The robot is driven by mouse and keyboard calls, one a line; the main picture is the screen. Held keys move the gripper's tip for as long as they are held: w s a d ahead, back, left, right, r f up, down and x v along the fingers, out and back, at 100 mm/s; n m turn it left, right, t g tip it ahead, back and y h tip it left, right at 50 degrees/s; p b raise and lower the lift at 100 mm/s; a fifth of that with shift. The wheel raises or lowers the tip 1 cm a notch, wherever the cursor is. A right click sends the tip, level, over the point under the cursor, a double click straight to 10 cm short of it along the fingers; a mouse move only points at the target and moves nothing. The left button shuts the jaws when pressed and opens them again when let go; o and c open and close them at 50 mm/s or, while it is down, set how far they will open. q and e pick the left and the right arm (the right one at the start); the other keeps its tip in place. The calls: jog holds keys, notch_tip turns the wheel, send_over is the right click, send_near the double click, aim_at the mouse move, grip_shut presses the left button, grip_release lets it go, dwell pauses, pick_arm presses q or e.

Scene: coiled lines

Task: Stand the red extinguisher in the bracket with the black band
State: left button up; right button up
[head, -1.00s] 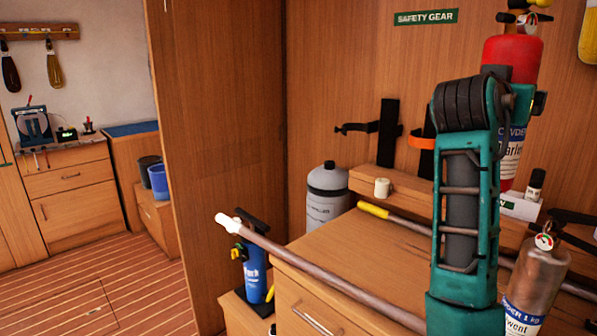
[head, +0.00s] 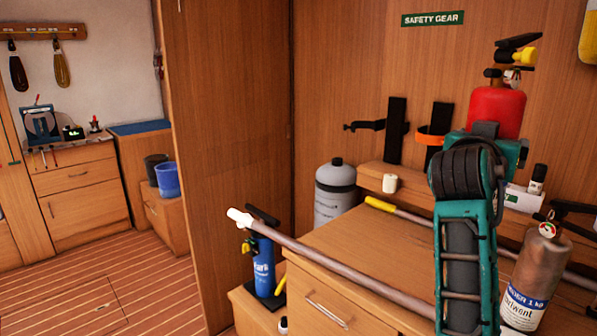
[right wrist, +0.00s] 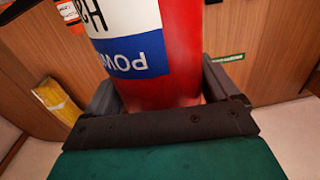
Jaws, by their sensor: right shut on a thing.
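The red extinguisher (head: 497,112), with a black handle and yellow part on top, is upright above the counter at the right of the head view. My right gripper (right wrist: 165,95) is shut on its body, which fills the upper middle of the right wrist view. In the head view my arm hides its lower part. The bracket with the black band (head: 396,130) is on the wooden wall, left of the extinguisher and apart from it. It looks empty. Beside it is a bracket with an orange band (head: 432,133). My left gripper is not in view.
A pole (head: 320,258) with a white tip crosses the counter (head: 345,245). A grey cylinder (head: 335,190), a blue bottle (head: 263,262) and a brownish metal extinguisher (head: 535,268) stand around the counter.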

jog(key=f, duration=0.3)
jog(key=s+a+f+n+t+y, duration=0.1)
jog(key=f, duration=0.1)
jog(key=a+f+y, duration=0.1)
jog(key=f, duration=0.2)
jog(key=shift+s+f+n+t, duration=0.3)
jog(key=shift+s+n+t, duration=0.05)
jog(key=shift+n+t, duration=0.05)
jog(key=s+a+f+n+t+y, duration=0.1)
jog(key=s+a+f+n+y, duration=0.2)
jog(key=s+a+f+y, duration=0.2)
jog(key=s+a+f+n+t+y, duration=0.1)
jog(key=s+a+f+n+y, duration=0.2)
jog(key=s+f, duration=0.5)
jog(key=shift+s+a+f+t+y, duration=0.35)
jog(key=shift+a+f+y, duration=0.6)
jog(key=shift+f, duration=1)
jog(key=shift+a, duration=0.2)
